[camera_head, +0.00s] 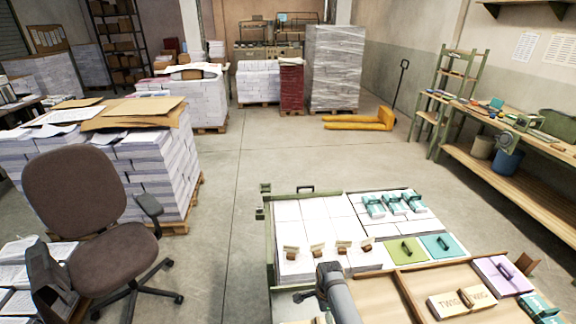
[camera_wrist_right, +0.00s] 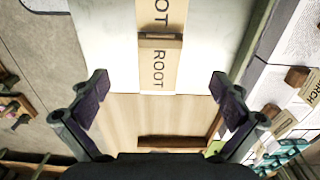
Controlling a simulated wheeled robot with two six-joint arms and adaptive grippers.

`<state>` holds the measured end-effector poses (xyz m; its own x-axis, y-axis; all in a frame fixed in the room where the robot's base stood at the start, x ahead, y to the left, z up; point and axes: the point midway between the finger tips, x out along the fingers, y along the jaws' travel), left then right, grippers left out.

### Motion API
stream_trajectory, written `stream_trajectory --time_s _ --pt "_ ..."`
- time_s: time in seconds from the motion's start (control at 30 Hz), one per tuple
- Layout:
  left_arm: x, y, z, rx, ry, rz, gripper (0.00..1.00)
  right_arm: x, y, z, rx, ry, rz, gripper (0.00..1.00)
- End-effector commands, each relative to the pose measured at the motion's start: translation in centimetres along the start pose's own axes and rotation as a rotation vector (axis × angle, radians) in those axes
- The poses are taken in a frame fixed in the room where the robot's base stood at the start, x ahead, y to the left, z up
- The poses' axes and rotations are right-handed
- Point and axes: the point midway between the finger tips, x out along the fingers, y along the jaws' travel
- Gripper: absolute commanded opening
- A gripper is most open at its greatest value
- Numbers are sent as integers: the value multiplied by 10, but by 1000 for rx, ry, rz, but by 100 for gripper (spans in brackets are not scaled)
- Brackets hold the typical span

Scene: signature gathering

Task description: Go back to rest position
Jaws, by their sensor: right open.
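My right gripper (camera_head: 316,290) hangs over the near left part of the worktop. In the right wrist view, my right gripper (camera_wrist_right: 160,88) is open, its two dark fingers wide apart with nothing between them. My left gripper is in neither view.
A green-framed tray (camera_head: 268,240) holds paper stacks, small labelled blocks and teal packets. An office chair (camera_head: 75,200) stands left. The middle floor (camera_head: 270,160) is clear.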

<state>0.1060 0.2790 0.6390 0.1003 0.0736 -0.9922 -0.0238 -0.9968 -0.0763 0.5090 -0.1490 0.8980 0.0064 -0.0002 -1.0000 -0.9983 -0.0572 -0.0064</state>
Motion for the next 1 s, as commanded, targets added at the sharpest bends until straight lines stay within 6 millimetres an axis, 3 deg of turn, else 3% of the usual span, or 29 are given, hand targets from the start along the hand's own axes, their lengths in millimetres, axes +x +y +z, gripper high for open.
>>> stream_trajectory --time_s 0.17,0.3,0.4,0.6,0.9,0.97,1.0 --pt "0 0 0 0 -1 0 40 -9 40 -39 -272 37 -54 100" --pt "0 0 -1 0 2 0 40 -41 88 -70 -644 106 -109 100" --pt "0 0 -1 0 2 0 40 -65 114 -79 -853 150 -129 100" --pt "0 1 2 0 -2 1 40 -107 152 -85 -1165 222 -149 100" --pt "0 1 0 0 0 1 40 -160 192 -81 -1515 304 -164 100" --pt "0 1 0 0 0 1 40 -170 198 -80 -1577 320 -166 100" --pt "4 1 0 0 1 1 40 -161 198 -80 -1591 319 -162 100"
